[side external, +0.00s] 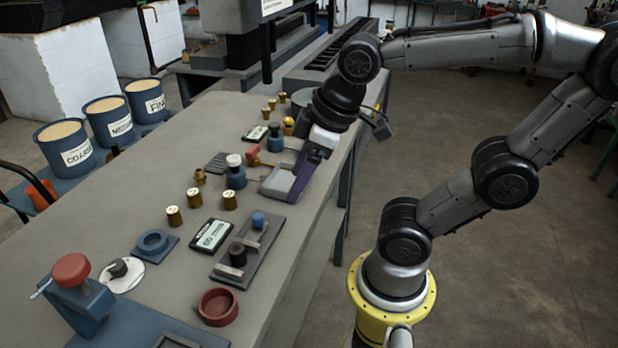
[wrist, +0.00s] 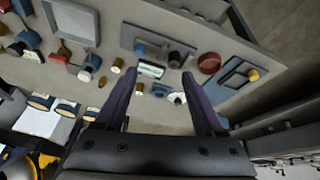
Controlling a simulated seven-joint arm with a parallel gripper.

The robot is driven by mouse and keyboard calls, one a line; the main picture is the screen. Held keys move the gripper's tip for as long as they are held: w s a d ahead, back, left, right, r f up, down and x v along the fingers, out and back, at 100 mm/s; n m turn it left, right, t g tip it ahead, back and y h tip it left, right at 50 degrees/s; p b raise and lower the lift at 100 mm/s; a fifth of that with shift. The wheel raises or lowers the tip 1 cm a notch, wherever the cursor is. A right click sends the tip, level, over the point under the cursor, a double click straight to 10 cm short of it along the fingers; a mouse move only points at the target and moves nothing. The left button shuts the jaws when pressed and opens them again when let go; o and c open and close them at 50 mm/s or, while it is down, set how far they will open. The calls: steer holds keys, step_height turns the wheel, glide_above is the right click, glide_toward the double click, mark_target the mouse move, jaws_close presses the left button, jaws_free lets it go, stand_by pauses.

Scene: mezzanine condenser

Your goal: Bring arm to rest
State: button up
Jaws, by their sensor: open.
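My gripper (wrist: 163,95) is open in the wrist view, with its two dark purple fingers spread wide and nothing between them but the bench top beyond. In the side external view my gripper (side external: 300,180) hangs at the right edge of the grey bench (side external: 150,200), fingers pointing down and toward the camera. It is close to a grey square tray (side external: 276,182); I cannot tell whether they touch. The tray also shows in the wrist view (wrist: 72,22), at the upper left, apart from the fingers.
A dark plate with blue and black knobs (side external: 250,245), a red dish (side external: 218,306) and several brass weights (side external: 174,215) lie on the bench. Blue-white bottles (side external: 236,172) stand beside my gripper. Labelled buckets (side external: 63,146) are at the left. Floor to the right is clear.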

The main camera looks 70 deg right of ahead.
steer(key=m, duration=0.1)
steer(key=s+m, duration=0.1)
steer(key=s+m+t, duration=0.1)
steer(key=shift+s+d+f, duration=0.2)
steer(key=shift+d+f, duration=0.1)
steer(key=shift+d, duration=0.05)
